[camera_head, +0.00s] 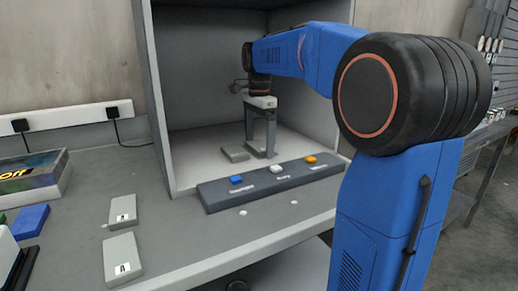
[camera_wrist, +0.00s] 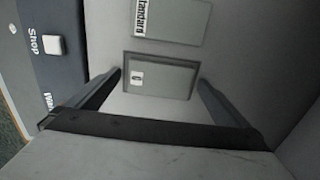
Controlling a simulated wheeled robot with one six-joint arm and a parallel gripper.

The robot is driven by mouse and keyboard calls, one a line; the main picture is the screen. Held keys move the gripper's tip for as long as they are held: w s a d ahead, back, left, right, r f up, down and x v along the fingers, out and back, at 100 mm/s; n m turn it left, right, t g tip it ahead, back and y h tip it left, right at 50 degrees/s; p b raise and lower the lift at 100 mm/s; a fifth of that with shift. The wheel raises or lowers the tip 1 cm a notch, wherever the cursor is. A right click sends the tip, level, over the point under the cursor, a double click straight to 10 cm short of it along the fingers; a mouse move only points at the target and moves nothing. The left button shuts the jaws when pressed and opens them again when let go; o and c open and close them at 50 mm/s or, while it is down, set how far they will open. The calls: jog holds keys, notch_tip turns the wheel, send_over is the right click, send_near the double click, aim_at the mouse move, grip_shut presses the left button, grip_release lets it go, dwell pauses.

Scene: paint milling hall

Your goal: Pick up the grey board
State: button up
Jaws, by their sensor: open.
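Several grey boards are in view. One grey board (camera_wrist: 168,86) with a small white label lies flat on the booth floor, between the spread fingers of my gripper (camera_wrist: 160,77) as seen from the wrist; it also shows in the head view (camera_head: 256,149). My gripper (camera_head: 260,146) is open and points down over it. I cannot tell its exact height. A second grey board (camera_wrist: 178,22) with a label reading "Standard" lies beside it, left of it in the head view (camera_head: 235,153). Two labelled grey boards lie on the bench outside: one nearer (camera_head: 121,262), marked "A", one farther (camera_head: 122,216).
The booth (camera_head: 160,100) has walls at left, right and back around my gripper. A dark button strip (camera_head: 215,195) with blue, white and orange buttons runs along its front. A blue block (camera_head: 30,221) and a box (camera_head: 33,178) are at far left. Small white bits lie on the bench front.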

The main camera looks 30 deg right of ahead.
aim_at(259, 145)
jog(key=c, duration=1.3)
jog(key=shift+o, duration=0.2)
jog(key=shift+r, duration=0.1)
notch_tip(259, 145, up, 10)
